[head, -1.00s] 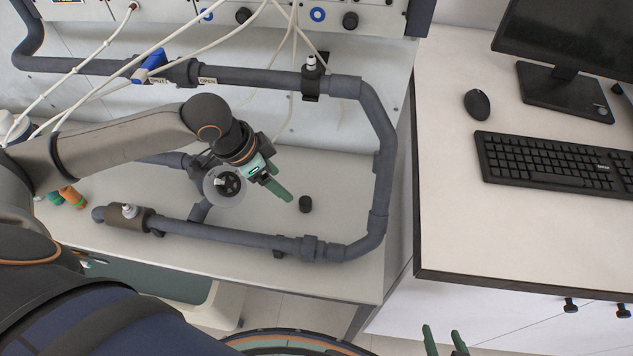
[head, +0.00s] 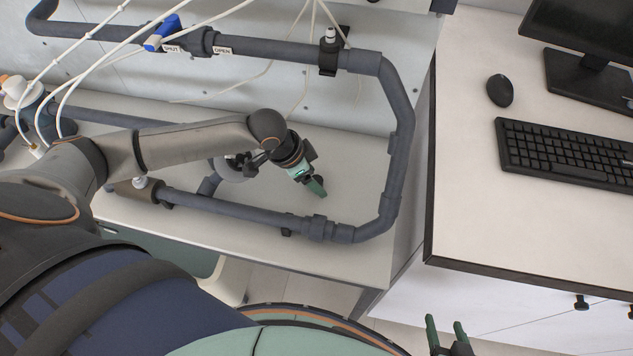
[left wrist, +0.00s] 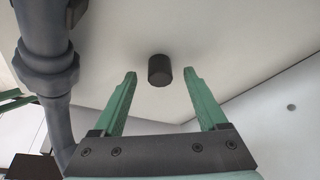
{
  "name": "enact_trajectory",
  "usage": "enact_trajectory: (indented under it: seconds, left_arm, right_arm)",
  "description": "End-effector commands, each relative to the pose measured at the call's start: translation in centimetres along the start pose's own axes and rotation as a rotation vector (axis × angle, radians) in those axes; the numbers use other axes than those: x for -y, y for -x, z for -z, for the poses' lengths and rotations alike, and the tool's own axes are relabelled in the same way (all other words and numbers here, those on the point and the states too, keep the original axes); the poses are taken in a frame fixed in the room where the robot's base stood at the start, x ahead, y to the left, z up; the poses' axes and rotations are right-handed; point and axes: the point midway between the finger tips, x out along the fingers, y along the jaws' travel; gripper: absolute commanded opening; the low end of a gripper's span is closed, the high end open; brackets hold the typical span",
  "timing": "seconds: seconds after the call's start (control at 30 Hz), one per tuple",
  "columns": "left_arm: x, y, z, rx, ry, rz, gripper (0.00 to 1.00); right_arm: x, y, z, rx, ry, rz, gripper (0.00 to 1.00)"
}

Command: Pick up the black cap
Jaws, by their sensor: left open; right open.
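The black cap (left wrist: 160,69) is a small dark cylinder on the pale bench surface. In the left wrist view it shows between the two green fingertips of my left gripper (left wrist: 160,76), with a gap on each side. My left gripper is open and holds nothing. In the head view my left gripper (head: 318,189) points down at the bench inside the pipe loop, and it mostly or wholly hides the cap there. My right gripper (head: 446,324) is open and empty at the bottom edge of the head view, in front of the white desk.
A dark grey pipe loop (head: 397,120) surrounds the work spot on the right and front; it stands close on the left in the wrist view (left wrist: 48,70). White hoses and a blue valve handle (head: 162,33) are behind. A desk with keyboard (head: 570,152) and mouse (head: 500,90) is right.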

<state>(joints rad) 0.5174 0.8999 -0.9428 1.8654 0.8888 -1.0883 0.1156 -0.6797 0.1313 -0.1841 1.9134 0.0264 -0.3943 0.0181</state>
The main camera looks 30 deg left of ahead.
Motion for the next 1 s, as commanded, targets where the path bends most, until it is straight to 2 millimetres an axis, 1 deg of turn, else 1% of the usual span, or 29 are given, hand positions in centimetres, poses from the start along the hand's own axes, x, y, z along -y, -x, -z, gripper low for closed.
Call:
enact_trajectory:
  seconds: [0.03,0.1,0.27,0.3,0.9,0.97,1.0]
  left_arm:
    - [0.00,-0.41,0.03,-0.001,0.000,0.000,0.75]
    - [0.00,-0.58,0.02,-0.001,-0.001,0.001,0.75]
    - [0.01,-0.55,0.01,0.000,-0.001,0.001,0.75]
    - [0.01,-0.54,0.01,0.000,-0.001,0.001,0.73]
    - [0.01,-0.52,0.00,0.000,0.000,0.001,0.06]
    - [0.01,-0.52,-0.01,0.000,0.000,0.001,0.00]
    - [0.01,-0.52,-0.01,0.000,0.000,0.001,0.00]
  right_arm:
    - [0.00,-0.07,-0.01,-0.001,0.000,0.000,0.64]
    - [-0.01,-0.07,0.00,-0.001,0.000,0.000,0.64]
    - [0.00,-0.06,0.03,-0.001,0.000,0.000,0.64]
    - [0.00,-0.06,0.03,-0.002,0.000,0.000,0.64]
    - [0.00,-0.06,0.07,-0.002,0.000,0.000,0.64]
    - [0.00,-0.06,0.07,-0.002,0.000,0.000,0.64]
    - [0.00,-0.06,0.07,-0.002,0.000,0.000,0.64]
